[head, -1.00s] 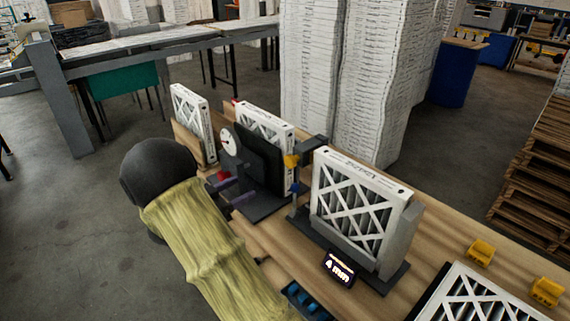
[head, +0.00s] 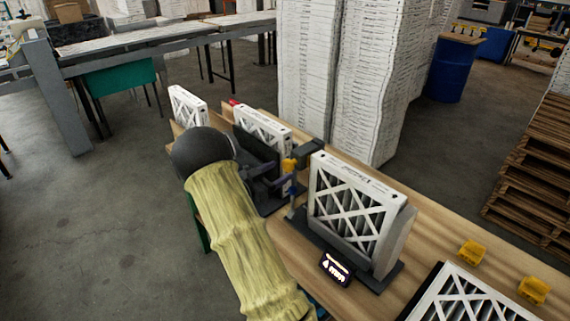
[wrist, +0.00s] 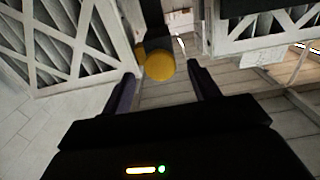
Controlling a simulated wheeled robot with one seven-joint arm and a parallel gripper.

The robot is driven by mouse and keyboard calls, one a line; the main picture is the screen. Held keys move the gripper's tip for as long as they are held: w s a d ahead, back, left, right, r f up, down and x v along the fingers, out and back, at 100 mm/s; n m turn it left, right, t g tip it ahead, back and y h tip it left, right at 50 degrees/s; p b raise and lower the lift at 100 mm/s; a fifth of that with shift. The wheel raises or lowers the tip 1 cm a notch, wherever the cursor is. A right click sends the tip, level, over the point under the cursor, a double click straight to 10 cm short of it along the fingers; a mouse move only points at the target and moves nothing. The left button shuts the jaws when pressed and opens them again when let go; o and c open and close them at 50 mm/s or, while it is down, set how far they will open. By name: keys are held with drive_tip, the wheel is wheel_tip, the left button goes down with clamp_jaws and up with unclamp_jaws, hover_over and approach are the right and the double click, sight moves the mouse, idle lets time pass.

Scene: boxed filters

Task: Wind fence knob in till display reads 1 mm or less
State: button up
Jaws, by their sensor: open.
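The yellow round knob (head: 289,165) sits on a dark mount between two upright filters. In the wrist view the knob (wrist: 160,65) lies between and just beyond my open fingertips, with gaps at both sides. My gripper (head: 276,181) is close to the knob from the left in the head view, partly hidden by my arm; its two dark fingers also show in the wrist view (wrist: 162,80). The small display (head: 337,268) at the bench's front edge seems to read 4 mm, though blurred. An upright white-framed filter (head: 352,207) stands in the dark fixture (head: 387,281) behind it.
More filters (head: 262,126) stand farther along the wooden bench (head: 428,235). Tall white stacks (head: 335,90) rise behind the bench. Open floor lies left.

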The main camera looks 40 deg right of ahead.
sight(286, 167)
drive_tip(key=d, duration=0.3)
drive_tip(key=shift+w+d+p, duration=0.1)
drive_tip(key=shift+p, duration=0.25)
drive_tip(key=c, duration=0.9)
drive_tip(key=shift+d, duration=0.2)
drive_tip(key=shift+c, duration=0.3)
drive_tip(key=shift+w+a, duration=0.1)
drive_tip(key=shift+a, duration=0.15)
drive_tip(key=shift+d+b, duration=0.1)
drive_tip(key=shift+b, duration=0.2)
drive_tip(key=shift+f, duration=0.1)
